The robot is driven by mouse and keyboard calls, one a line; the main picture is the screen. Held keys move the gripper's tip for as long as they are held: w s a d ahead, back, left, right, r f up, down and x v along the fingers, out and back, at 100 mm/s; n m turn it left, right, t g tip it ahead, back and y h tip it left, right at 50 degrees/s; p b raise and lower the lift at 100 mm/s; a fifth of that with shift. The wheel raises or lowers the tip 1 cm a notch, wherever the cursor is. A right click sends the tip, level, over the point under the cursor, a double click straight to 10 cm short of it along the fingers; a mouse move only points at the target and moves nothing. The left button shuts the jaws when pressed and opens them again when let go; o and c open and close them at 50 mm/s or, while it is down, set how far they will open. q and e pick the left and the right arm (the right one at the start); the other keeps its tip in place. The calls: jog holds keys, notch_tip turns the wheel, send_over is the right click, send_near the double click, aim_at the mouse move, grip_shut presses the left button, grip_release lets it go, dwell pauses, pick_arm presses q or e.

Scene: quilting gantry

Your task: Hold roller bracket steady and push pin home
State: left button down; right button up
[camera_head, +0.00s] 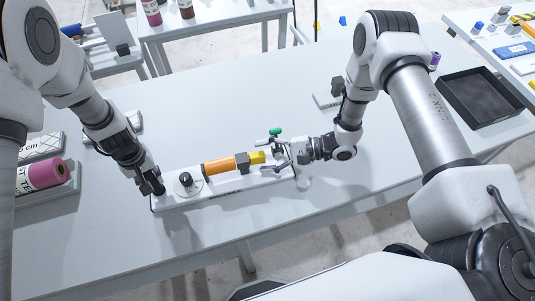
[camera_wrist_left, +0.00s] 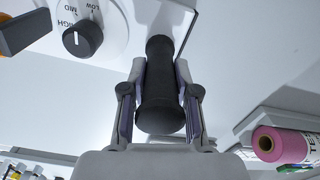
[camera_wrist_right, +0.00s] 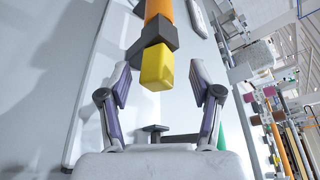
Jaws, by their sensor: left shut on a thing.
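The roller bracket is a long white base (camera_head: 222,194) lying on the table. A dark upright handle (camera_wrist_left: 160,85) stands at its left end, and my left gripper (camera_head: 155,187) is shut on it. The pin is an orange rod (camera_head: 217,166) with a dark grey block (camera_head: 242,162) and a yellow end (camera_head: 257,157). It lies along the base, pointing at my right gripper (camera_head: 272,156). In the right wrist view the yellow end (camera_wrist_right: 157,68) is between the fingertips of my open right gripper, with a gap on both sides. The pin's far end is cut off there.
A black dial (camera_head: 185,180) marked LOW, MID and HIGH sits on the base near my left gripper. A pink spool (camera_head: 40,176) lies at the left. A black tray (camera_head: 483,98) is at the right. The table front is clear.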

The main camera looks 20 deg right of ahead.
pick_arm(q)
jog(key=shift+s+f, duration=0.15)
jog(key=shift+s, duration=0.05)
pick_arm(e)
jog(key=v, duration=1.2)
jog(key=shift+s, duration=0.15)
pick_arm(q)
jog(key=c, duration=0.8)
grip_release()
jog(key=shift+w, duration=0.25)
pick_arm(e)
jog(key=shift+f, duration=0.1)
